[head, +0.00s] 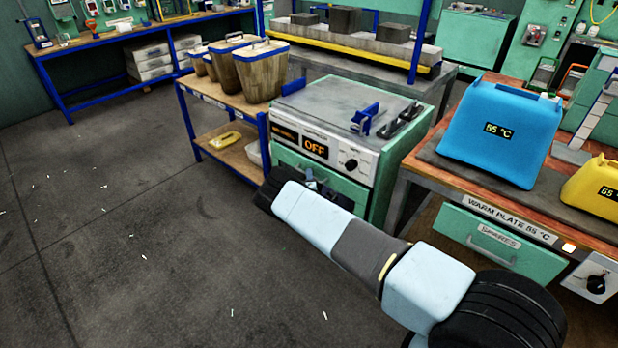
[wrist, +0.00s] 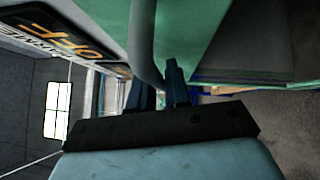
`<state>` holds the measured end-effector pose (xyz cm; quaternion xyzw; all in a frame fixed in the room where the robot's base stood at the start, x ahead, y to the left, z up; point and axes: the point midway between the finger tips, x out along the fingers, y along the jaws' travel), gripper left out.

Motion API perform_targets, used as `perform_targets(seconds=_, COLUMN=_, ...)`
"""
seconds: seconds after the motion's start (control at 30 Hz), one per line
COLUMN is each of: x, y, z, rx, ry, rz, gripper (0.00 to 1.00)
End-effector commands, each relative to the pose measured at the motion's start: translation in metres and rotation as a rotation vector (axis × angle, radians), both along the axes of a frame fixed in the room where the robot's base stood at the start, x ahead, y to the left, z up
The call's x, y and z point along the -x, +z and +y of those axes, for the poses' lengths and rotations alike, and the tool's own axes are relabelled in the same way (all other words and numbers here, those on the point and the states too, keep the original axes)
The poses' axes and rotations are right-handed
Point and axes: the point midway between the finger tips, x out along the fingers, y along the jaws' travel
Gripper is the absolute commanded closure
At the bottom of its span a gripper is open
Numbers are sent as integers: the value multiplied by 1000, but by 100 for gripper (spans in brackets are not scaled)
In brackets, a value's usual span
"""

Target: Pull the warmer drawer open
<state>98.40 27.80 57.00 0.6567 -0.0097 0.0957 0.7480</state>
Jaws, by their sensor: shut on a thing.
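The warmer (head: 330,105) is a green cabinet with a grey top, a black dial and a display reading OFF. Its drawer has a green front (head: 287,158) below the control panel. My gripper (head: 313,181) is at that front, and my arm hides the lower part. In the wrist view, the drawer's grey bar handle (wrist: 142,45) runs down between the dark fingers of my gripper (wrist: 157,92), which are shut on it. The OFF display (wrist: 62,43) is at upper left there. I cannot tell whether the drawer stands slightly open.
A blue-framed cart (head: 184,108) with several wooden-sided buckets stands left of the warmer. At right, the warm plate bench (head: 455,191) holds a blue container (head: 503,125) and a yellow one (head: 596,190), above a spares drawer (head: 500,240). The floor (head: 130,260) at left is open.

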Motion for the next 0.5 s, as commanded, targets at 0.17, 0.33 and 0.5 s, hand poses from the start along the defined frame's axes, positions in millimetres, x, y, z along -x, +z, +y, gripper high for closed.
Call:
perform_targets(seconds=0.17, x=3, y=-3, z=3, rx=1, ry=1, rz=5, gripper=100)
perform_targets(seconds=0.33, x=12, y=-4, z=11, rx=1, ry=4, rz=7, gripper=100)
perform_targets(seconds=0.5, x=35, y=-5, z=28, rx=2, ry=5, rz=10, gripper=100)
